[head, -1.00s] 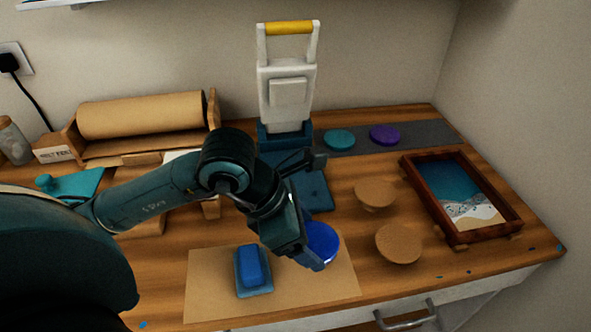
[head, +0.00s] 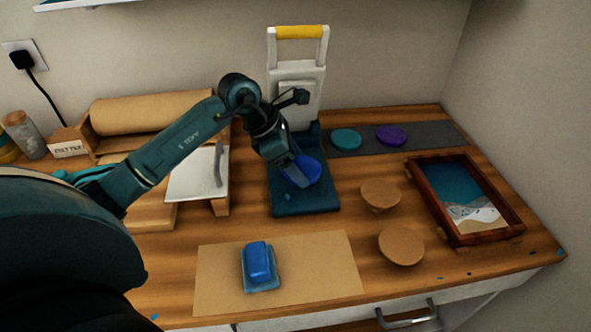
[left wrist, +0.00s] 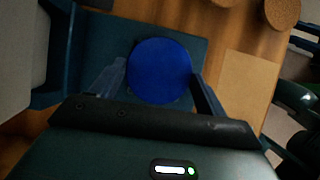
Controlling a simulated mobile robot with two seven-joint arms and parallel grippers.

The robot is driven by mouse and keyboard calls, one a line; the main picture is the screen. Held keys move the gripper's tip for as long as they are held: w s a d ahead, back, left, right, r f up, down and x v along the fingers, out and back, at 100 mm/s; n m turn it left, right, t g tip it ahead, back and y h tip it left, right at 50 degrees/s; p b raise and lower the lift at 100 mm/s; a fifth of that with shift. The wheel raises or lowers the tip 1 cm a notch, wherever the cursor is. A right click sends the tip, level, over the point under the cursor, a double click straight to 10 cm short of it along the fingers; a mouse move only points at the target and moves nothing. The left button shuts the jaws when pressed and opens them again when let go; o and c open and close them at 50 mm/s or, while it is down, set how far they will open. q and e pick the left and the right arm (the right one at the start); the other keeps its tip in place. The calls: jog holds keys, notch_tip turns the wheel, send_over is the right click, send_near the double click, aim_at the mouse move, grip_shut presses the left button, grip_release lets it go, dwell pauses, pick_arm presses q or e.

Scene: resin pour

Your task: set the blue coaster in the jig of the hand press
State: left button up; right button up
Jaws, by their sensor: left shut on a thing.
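The blue coaster (head: 308,167) is a round, deep blue disc. My left gripper (head: 292,172) is shut on it and holds it over the dark blue base plate of the hand press (head: 307,202). In the left wrist view the coaster (left wrist: 160,71) sits between the two fingers (left wrist: 159,84), with the base (left wrist: 197,45) behind it. The press has a white upright body and a yellow handle (head: 299,32). The jig is mostly hidden by my gripper and the coaster; I cannot tell whether the coaster touches the base. My right gripper is not in view.
A blue block on a small tray (head: 260,265) rests on brown paper (head: 325,265). Teal (head: 346,139) and purple (head: 391,135) discs lie on a grey mat (head: 435,134). Two cork rounds (head: 380,193) and a framed tray (head: 511,215) stand right. A paper roll (head: 150,113) stands left.

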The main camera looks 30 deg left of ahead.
pick_arm(q)
notch_tip(320, 180, down, 3)
jog(key=shift+f, duration=0.1)
jog(key=o, duration=1)
jog(key=v, duration=1.2)
